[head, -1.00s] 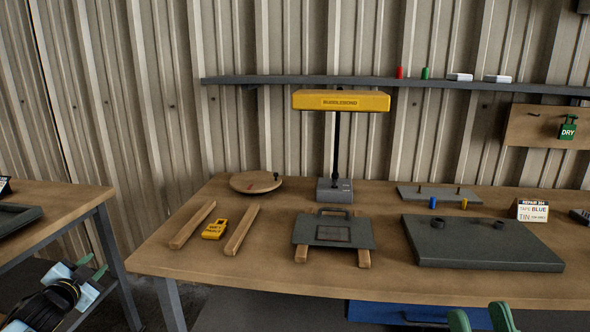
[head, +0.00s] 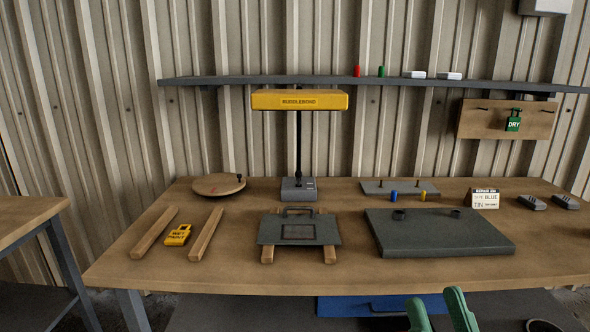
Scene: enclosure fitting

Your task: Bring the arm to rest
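The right gripper (head: 440,308) shows at the bottom edge of the head view, in front of the workbench (head: 140,270). Its two green fingers stand apart with nothing visible between them. It is below the front edge of the bench and touches none of the items on top. The rest of the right arm is out of frame. My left gripper is not in this view.
On the bench are wooden strips (head: 155,232), a yellow tag (head: 177,235), a round board (head: 219,184), a lamp (head: 299,100), a dark plate with a handle (head: 270,232) and a thick grey panel (head: 440,238). A second table (head: 25,215) stands at left.

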